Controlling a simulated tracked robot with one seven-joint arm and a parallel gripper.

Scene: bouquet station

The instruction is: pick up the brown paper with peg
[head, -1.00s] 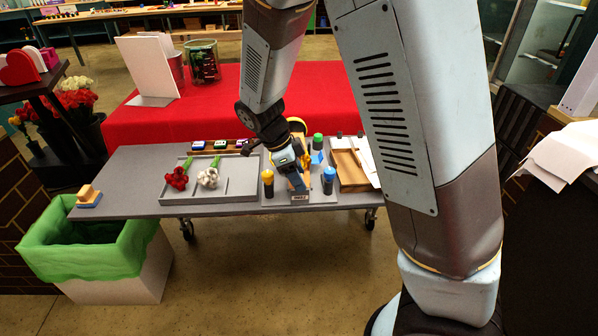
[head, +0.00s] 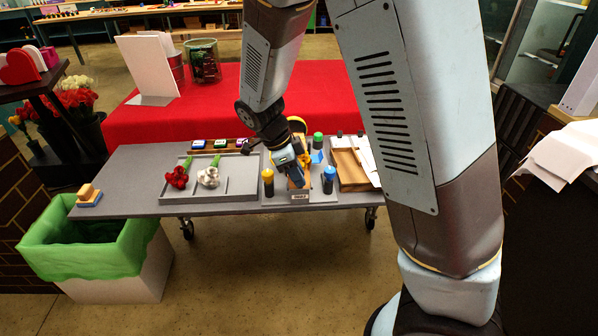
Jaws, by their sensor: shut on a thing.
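My gripper (head: 298,180) points down over the small grey tray (head: 271,200) right of the table's middle. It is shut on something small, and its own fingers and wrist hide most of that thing. A brown patch shows right at the fingertips, just behind a small label plate (head: 299,196). It may be the brown paper with peg, but it is too small to tell, and I cannot make out a peg. I cannot tell whether the held thing touches the tray.
A yellow-topped bottle (head: 267,184) and a blue bottle (head: 328,181) stand close on either side of my gripper. A wooden tray (head: 350,170) is to the right. Red (head: 177,178) and white (head: 208,178) flowers lie in a grey tray to the left. A green-lined bin (head: 90,255) stands front left.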

